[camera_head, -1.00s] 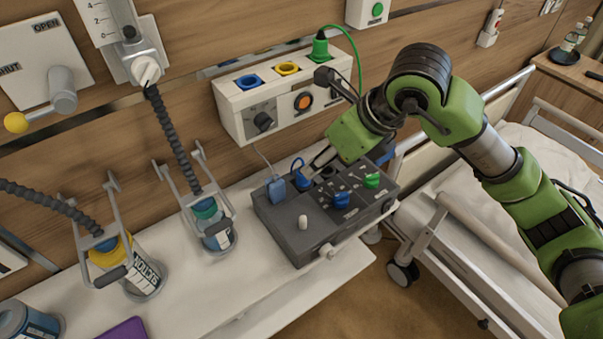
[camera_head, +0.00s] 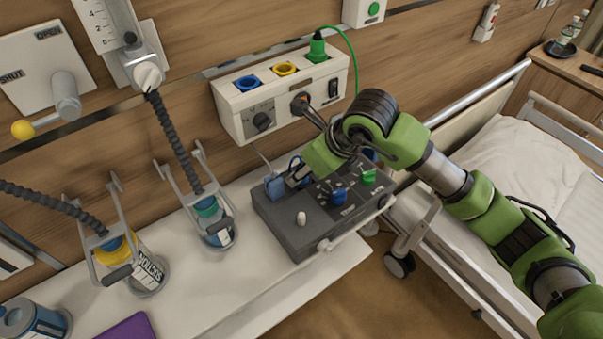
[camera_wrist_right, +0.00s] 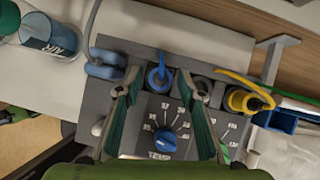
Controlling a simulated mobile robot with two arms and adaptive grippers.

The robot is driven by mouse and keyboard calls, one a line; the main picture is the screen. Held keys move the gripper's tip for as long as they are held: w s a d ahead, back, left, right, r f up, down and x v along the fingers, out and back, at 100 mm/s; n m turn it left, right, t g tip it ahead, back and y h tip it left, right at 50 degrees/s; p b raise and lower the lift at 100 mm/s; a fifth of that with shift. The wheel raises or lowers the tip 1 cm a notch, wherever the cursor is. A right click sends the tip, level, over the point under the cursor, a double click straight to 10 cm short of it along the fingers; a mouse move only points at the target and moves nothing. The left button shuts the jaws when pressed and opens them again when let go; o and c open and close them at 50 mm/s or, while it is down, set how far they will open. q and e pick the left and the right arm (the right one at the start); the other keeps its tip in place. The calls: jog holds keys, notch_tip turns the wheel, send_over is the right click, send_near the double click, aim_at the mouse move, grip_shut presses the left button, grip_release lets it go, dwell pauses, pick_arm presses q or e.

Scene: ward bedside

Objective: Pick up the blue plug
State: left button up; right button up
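The blue plug (camera_wrist_right: 159,77) with its short looped cable stands in the back edge of the dark control box (camera_wrist_right: 95,84), in the right wrist view. In the head view my right gripper (camera_head: 297,179) is low over the box's back left part. My left gripper is not in view.
A pale blue clip (camera_wrist_right: 105,64) with a grey cable sits left of the plug, and a yellow plug (camera_wrist_right: 240,99) right of it. The blue TEMP knob (camera_wrist_right: 165,140) lies in front. A wall socket panel (camera_head: 235,115) stands behind. Bed rails (camera_head: 420,225) are at right.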

jog(key=c, duration=0.8)
jog(key=shift+o, duration=0.2)
jog(key=shift+r, duration=0.15)
